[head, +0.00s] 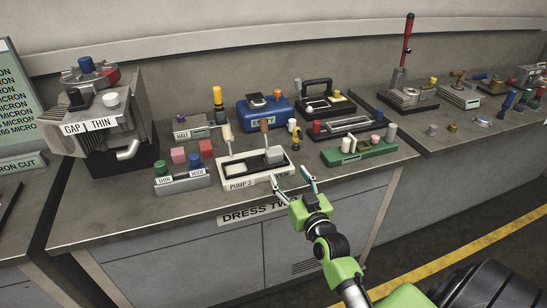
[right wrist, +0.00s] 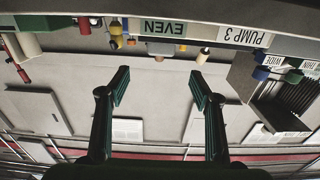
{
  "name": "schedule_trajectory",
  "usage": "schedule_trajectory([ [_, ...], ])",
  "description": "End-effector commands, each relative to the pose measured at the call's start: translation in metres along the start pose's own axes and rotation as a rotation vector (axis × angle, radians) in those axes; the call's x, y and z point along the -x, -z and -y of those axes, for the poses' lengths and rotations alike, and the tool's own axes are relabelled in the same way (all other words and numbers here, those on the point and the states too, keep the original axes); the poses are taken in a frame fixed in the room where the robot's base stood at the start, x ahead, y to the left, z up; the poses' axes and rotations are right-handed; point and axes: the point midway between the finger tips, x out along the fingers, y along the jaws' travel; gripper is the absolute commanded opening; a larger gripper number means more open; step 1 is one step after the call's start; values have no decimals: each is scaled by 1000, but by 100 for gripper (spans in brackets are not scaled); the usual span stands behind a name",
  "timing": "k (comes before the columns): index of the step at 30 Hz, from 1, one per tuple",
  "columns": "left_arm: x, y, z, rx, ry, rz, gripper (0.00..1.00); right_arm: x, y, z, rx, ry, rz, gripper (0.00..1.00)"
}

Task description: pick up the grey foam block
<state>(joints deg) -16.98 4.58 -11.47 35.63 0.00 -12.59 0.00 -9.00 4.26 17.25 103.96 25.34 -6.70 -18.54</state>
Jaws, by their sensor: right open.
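A small grey block (head: 274,155), which looks like the foam block, sits on the white tray labelled PUMP 3 (head: 240,183), at its right end. My right gripper (head: 290,170) is open and empty at the bench's front edge, just in front of the tray and apart from the block. In the right wrist view the two fingers (right wrist: 160,85) stand wide apart with nothing between them. The upside-down PUMP 3 label (right wrist: 244,37) shows at the top there; I cannot make out the block in that view. My left gripper is not in view.
The cabinet front (head: 220,255) lies below the bench edge.

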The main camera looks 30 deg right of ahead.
Motion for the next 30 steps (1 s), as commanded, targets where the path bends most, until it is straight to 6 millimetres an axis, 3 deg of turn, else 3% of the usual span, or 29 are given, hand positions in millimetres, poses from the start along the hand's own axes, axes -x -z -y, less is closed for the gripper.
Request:
schedule_trajectory([
  [10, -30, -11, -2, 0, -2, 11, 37, -64, -4, 0, -2, 0, -2, 58],
  [19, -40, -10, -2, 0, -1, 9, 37, -86, -2, 0, -1, 1, 1, 58],
  [30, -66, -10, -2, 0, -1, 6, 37, -129, -1, 1, -2, 0, 2, 58],
])
